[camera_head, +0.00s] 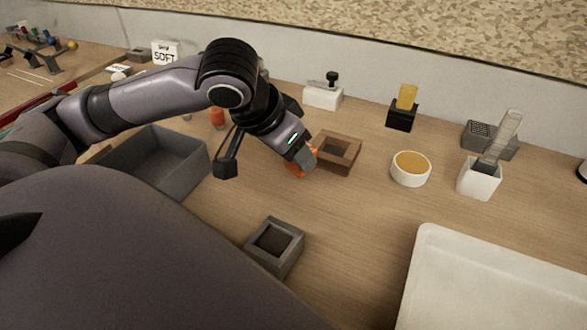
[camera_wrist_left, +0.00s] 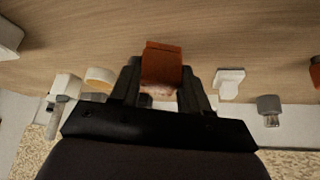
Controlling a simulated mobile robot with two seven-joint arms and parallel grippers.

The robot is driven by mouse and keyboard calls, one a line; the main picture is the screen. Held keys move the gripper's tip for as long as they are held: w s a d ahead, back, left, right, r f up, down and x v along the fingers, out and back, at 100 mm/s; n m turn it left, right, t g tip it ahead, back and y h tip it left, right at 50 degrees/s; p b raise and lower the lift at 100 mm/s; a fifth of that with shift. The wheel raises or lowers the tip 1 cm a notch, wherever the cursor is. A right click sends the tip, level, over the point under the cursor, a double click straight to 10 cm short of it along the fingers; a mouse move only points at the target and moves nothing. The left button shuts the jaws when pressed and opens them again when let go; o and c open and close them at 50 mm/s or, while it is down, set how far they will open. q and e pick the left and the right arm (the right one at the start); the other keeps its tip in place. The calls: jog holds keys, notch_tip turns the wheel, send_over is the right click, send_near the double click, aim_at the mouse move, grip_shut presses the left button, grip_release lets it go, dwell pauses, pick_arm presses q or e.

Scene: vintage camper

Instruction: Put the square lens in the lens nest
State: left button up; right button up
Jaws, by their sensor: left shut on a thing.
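My left gripper (camera_head: 300,158) is shut on the orange square lens (camera_head: 294,170), just left of a brown wooden frame (camera_head: 354,165) with a square opening. The fingers hide much of the lens in the head view. In the left wrist view the lens (camera_wrist_left: 161,64) shows as an orange-brown square block between the two fingers (camera_wrist_left: 160,90). A small grey square box (camera_head: 262,257) with a dark recess stands nearer to me. I cannot tell which of the frame and the box is the lens nest. My right gripper is not in view.
A grey open bin (camera_head: 190,178) stands left of the gripper. A white bowl with amber content (camera_head: 411,180), a white holder (camera_head: 480,182) and a black stand (camera_head: 402,116) are at right. A large white tray (camera_head: 490,280) fills the front right. Bare wood lies between.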

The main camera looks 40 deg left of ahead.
aim_at(291, 166)
pick_arm(q)
jog(key=shift+f+b, duration=0.4)
jog(key=shift+f, duration=1.35)
jog(key=shift+f, duration=0.15)
jog(key=o, duration=1.2)
